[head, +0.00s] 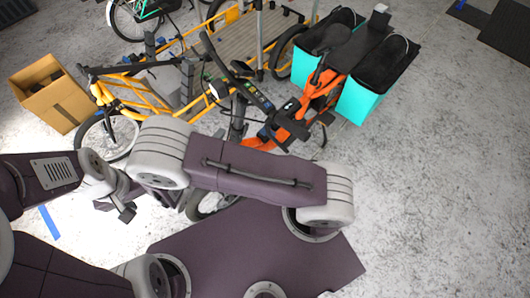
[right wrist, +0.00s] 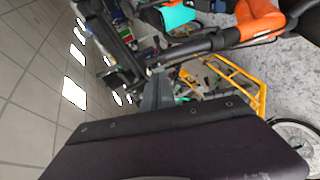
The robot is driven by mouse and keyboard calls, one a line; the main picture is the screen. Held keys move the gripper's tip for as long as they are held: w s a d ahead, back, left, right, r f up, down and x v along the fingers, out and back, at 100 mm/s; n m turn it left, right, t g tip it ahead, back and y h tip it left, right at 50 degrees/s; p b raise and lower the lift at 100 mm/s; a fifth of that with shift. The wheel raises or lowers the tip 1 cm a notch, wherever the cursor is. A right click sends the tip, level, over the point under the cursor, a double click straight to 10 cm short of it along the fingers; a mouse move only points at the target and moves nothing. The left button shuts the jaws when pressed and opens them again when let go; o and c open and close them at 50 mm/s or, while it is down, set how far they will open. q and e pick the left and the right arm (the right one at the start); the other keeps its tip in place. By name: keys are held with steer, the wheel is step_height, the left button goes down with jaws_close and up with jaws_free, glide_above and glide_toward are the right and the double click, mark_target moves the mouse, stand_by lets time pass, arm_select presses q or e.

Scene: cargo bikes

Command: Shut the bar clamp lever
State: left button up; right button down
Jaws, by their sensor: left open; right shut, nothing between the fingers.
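The orange cargo bike (head: 321,85) stands right of centre in the head view, with its dark handlebar and controls (head: 256,94). The bar clamp lever cannot be singled out there; my arm link hides part of that area. The right wrist view shows a black bar (right wrist: 205,44) running to an orange tube (right wrist: 258,20). My left gripper (head: 124,210) is open and empty, low at the left and apart from the orange bike. My right gripper (right wrist: 157,86) is shut and empty, close to the bar; whether it touches anything cannot be told.
A yellow cargo bike (head: 130,92) stands behind and left. An open cardboard box (head: 50,97) is at far left. Teal boxes (head: 360,102) sit on the orange bike's rear. The concrete floor (head: 440,190) at right is clear.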

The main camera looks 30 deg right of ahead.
arm_select(q)
steer(key=shift+w+f+b, duration=0.25)
steer(key=shift+f+b, duration=0.9)
arm_select(e)
steer(key=s+d+m+g+y, duration=0.5)
steer(key=s+d+g+y, duration=0.3)
steer(key=s+g, duration=0.3)
steer(key=shift+s+d+m, duration=0.3)
steer(key=shift+s+d, duration=0.25)
steer(key=shift+d, duration=0.35)
steer(key=shift+f, duration=0.1)
